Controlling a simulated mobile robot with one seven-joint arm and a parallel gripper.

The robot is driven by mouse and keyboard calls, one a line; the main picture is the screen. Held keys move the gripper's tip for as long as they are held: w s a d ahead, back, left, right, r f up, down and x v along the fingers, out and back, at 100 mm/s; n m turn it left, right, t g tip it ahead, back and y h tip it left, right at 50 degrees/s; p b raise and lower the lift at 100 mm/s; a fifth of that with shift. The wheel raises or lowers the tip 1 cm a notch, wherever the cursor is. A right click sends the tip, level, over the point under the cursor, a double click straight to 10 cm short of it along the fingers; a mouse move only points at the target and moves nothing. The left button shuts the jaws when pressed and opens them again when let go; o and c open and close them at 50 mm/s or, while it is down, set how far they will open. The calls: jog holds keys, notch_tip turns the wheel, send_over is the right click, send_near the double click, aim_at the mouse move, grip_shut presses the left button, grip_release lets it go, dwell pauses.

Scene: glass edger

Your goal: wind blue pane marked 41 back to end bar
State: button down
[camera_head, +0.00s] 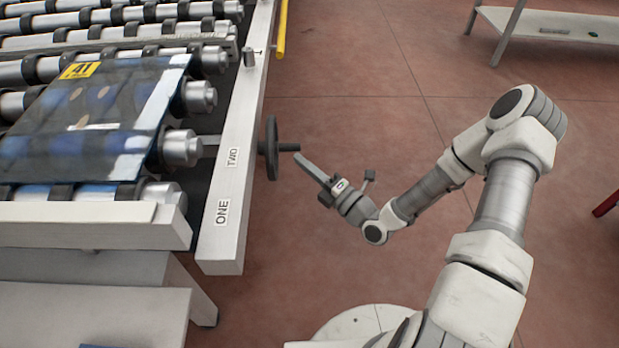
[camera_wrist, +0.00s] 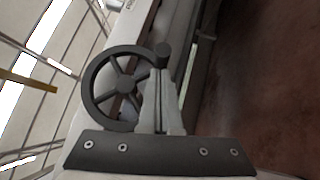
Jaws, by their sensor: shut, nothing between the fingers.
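The blue pane (camera_head: 110,105) lies flat on the rollers, with a yellow label marked 41 (camera_head: 79,71) at its far left corner. A dark handwheel (camera_head: 271,148) stands on the outer side of the white side rail, beside the word TWO. Its crank knob (camera_head: 289,147) points right toward my gripper. My gripper (camera_head: 302,158) is shut and empty, its fingertips close to the knob. In the wrist view the spoked handwheel (camera_wrist: 88,92) and its knob (camera_wrist: 163,50) show just beyond my fingers (camera_wrist: 160,85). I cannot tell whether the fingers touch the knob.
The white side rail (camera_head: 237,130) carries the words ONE and TWO. A white end bar (camera_head: 90,222) crosses the near end of the rollers. A yellow bar (camera_head: 282,28) runs along the rail farther back. A low shelf (camera_head: 555,24) stands at the back right. The red floor between is clear.

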jog(key=shift+w, duration=0.4)
jog(key=b, duration=0.2)
jog(key=w+n+b, duration=0.1)
jog(key=b, duration=0.2)
jog(key=shift+w+d+r+t+y, duration=0.1)
jog(key=shift+w+r+t+y, duration=0.15)
jog(key=shift+t+y, duration=0.05)
jog(key=shift+s+f+b, duration=0.1)
jog(key=shift+f+b, duration=0.05)
jog(key=shift+b, duration=0.25)
